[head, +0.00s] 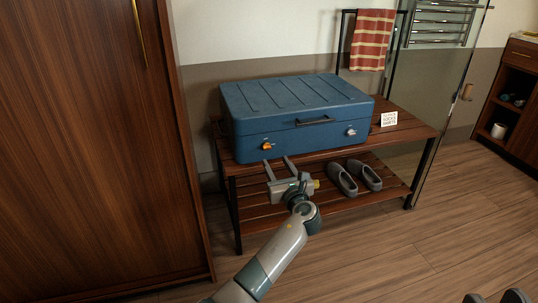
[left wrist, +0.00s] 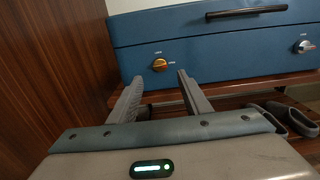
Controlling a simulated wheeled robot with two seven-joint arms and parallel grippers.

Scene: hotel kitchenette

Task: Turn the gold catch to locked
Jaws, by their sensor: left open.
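The gold catch (head: 267,146) is a small knob on the left of the blue suitcase's front face. It also shows in the left wrist view (left wrist: 160,65), with tiny labels above it and to its right. It seems turned toward the right-hand label, but the lettering is hard to read. The blue suitcase (head: 310,137) lies closed on a wooden rack. My left gripper (head: 276,159) is open and empty, just in front of and slightly below the catch, not touching it. Dark tips at the bottom right edge seem to be my right gripper (head: 496,297), mostly cut off.
A silver catch (head: 351,132) sits on the suitcase's right, with a dark handle (head: 315,121) between. The slatted rack (head: 405,130) bears a small sign (head: 389,118). Grey slippers (head: 343,180) stand on its lower shelf. A tall wooden cabinet (head: 90,150) rises at left.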

